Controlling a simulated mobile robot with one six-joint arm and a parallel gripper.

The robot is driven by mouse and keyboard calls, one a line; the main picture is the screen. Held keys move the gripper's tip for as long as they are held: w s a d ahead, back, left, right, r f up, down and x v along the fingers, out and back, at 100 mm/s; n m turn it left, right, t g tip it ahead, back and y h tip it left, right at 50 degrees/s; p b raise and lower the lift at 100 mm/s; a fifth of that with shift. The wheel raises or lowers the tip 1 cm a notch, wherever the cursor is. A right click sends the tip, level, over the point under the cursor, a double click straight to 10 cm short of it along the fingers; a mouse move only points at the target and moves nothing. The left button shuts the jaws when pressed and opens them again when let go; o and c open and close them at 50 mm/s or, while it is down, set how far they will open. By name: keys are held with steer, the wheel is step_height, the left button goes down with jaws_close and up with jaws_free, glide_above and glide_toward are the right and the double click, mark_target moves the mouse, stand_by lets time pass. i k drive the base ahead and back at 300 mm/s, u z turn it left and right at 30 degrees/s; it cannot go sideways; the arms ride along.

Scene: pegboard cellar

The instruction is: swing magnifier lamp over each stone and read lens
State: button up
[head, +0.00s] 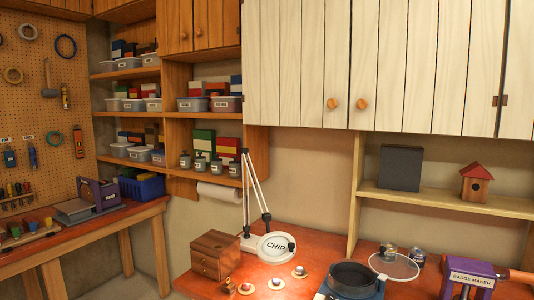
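The magnifier lamp has a white jointed arm (246,185) standing on the red-topped bench. Its round white lens head (273,246) hangs low over the bench, and the lens shows the word "CHIP". Several small stones on light round saucers lie in front of the lens head: one reddish stone (246,287), one (276,283) to its right, and one (299,271) further right. I cannot tell from this angle which stone, if any, is under the lens. My gripper is not in view.
A wooden drawer box (215,254) stands left of the lamp, with a small brass-coloured object (228,285) before it. A dark round pan (354,279), a clear disc (394,265) and a purple badge maker (470,275) stand to the right. White cupboards (400,60) hang above.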

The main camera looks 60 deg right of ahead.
mark_target(275, 248)
steer(key=u, duration=0.65)
steer(key=k, duration=0.1)
steer(key=z, duration=2.3)
steer(key=k, duration=0.95)
steer(key=u, duration=0.1)
steer(key=i, duration=0.8)
steer(key=u, duration=0.05)
